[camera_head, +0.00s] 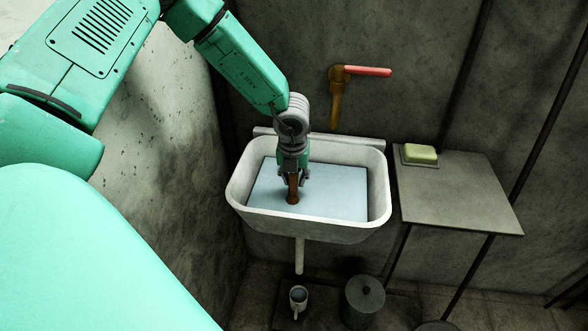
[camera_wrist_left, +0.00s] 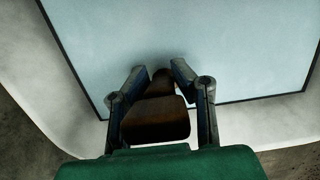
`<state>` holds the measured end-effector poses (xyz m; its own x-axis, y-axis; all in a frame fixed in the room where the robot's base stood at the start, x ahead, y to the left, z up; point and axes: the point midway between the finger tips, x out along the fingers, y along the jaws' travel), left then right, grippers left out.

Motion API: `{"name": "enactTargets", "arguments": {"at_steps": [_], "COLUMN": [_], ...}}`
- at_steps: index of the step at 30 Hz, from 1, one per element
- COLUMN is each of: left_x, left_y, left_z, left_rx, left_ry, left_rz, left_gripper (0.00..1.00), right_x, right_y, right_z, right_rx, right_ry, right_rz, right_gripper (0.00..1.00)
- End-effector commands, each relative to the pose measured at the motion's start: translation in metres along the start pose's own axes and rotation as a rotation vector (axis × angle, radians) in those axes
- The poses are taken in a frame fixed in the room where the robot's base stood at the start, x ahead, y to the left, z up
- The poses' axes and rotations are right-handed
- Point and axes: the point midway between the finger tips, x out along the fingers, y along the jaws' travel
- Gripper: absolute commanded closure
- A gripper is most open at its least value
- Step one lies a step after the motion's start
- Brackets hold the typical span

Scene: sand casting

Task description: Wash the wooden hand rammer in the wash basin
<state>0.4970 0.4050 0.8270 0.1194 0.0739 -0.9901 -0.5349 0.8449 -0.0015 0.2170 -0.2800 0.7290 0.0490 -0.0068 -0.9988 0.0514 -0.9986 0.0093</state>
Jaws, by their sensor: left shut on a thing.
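The white wash basin (camera_head: 239,200) is fixed to the wall and holds a flat, pale blue surface of water (camera_head: 335,195). My left gripper (camera_head: 292,183) is over the basin, pointing down, shut on the brown wooden hand rammer (camera_head: 293,196). The rammer's lower end meets or overlaps the water; I cannot tell how deep it is. In the left wrist view the rammer (camera_wrist_left: 155,120) lies between the two fingers (camera_wrist_left: 160,78), with the water (camera_wrist_left: 200,35) and basin rim (camera_wrist_left: 265,120) beyond. My right gripper is not in view.
A brass tap with a red lever (camera_head: 368,71) is on the wall above the basin. A grey side table (camera_head: 460,195) at right carries green soap (camera_head: 420,153) in a dish. A mug (camera_head: 298,299) and lidded can (camera_head: 363,300) stand below.

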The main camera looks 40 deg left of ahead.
Motion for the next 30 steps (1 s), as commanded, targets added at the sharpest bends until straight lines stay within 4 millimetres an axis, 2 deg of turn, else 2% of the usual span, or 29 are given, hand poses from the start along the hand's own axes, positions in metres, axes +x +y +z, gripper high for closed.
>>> {"name": "enactTargets", "arguments": {"at_steps": [1,30], "left_x": [-0.009,-0.085], "left_y": [-0.001,-0.001], "left_z": [0.002,0.012], "left_rx": [0.0,0.0], "left_ry": [-0.001,-0.001], "left_rz": [-0.001,-0.001], "left_gripper": [1.0,1.0], "right_x": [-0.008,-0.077], "right_y": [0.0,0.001], "right_z": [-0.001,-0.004], "right_rx": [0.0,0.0], "right_ry": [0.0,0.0], "right_rz": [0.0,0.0], "right_gripper": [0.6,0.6]}}
